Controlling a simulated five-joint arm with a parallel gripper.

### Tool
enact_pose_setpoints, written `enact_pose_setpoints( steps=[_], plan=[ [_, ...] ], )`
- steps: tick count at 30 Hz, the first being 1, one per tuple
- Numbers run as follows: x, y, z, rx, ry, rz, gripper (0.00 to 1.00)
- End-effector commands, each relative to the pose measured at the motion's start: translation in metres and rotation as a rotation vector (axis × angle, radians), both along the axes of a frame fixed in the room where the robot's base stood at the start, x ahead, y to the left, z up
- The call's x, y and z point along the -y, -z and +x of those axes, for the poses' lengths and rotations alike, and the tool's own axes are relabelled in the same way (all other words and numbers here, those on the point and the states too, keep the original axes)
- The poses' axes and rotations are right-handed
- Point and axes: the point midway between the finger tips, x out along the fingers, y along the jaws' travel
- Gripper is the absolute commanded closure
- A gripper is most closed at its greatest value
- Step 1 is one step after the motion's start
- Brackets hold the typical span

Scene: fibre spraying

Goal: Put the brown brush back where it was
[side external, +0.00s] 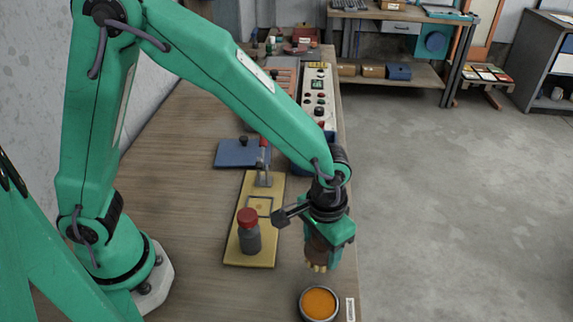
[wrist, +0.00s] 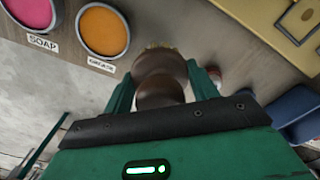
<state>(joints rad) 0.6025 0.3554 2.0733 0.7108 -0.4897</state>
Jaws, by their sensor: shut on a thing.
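The brown brush (wrist: 162,88) is between the two green jaws of my gripper (wrist: 163,84), with its pale bristles pointing away from the wrist. In the side external view the brush (side external: 317,262) hangs bristles down below my gripper (side external: 326,238), near the table's right edge. It is above the table and behind the orange tin (side external: 319,303). The orange tin (wrist: 103,30) also shows in the wrist view, left of the brush, with a label in front. A pink tin (wrist: 32,12) labelled SOAP is beside it. The brush's handle is mostly hidden by the jaws.
A yellow board (side external: 237,205) with a clamp (side external: 263,165) lies left of my gripper. A grey bottle with a red cap (side external: 249,233) stands on it. A blue plate (side external: 238,153) and a control box (side external: 318,97) are further back. Bare table lies left of the board.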

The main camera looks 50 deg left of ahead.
Motion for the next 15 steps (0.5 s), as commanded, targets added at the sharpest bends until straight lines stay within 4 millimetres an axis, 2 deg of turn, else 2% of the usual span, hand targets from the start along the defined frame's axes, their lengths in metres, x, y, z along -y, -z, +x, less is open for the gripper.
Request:
enact_pose_setpoints(
  steps=[9, 15],
  plan=[
    [0.0, 0.033, -0.001, -0.003, 0.0, 0.002, 0.6],
    [0.0, 0.038, -0.001, -0.002, 0.0, 0.001, 0.6]
  ],
)
